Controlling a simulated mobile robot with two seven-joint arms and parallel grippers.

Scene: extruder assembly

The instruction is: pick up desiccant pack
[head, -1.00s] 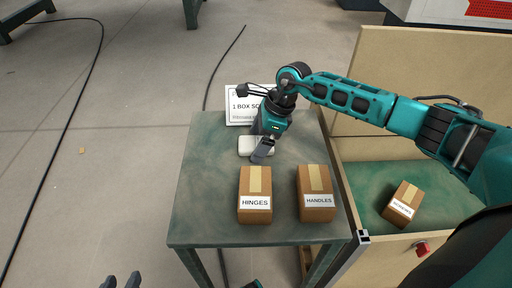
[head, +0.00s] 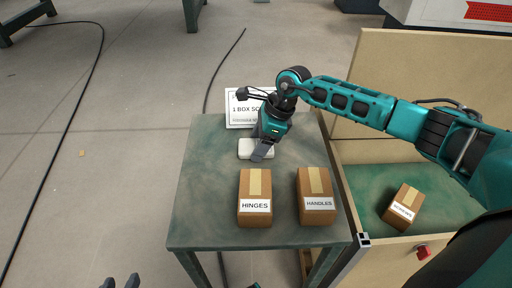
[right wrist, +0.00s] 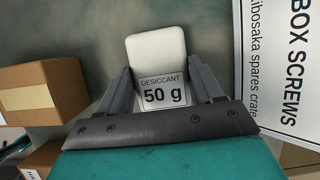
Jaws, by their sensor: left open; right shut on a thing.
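The desiccant pack (head: 248,147) is a small white block with a "DESICCANT 50 g" label, on the green table near the sign. It also shows in the right wrist view (right wrist: 157,52), with its labelled end between the fingers. My right gripper (head: 262,152) reaches down over the pack and is shut on it; the gripper hides part of the pack in the head view. Its two fingers flank the label in the right wrist view (right wrist: 165,92). My left gripper (head: 122,282) shows only its fingertips at the bottom edge of the head view, open, away from the table.
On the table (head: 205,190) stand a HINGES box (head: 255,188) and a HANDLES box (head: 315,188) in front of the pack. A white sign (head: 236,108) stands behind it. A third box (head: 405,200) sits in the wooden crate (head: 430,75) at right.

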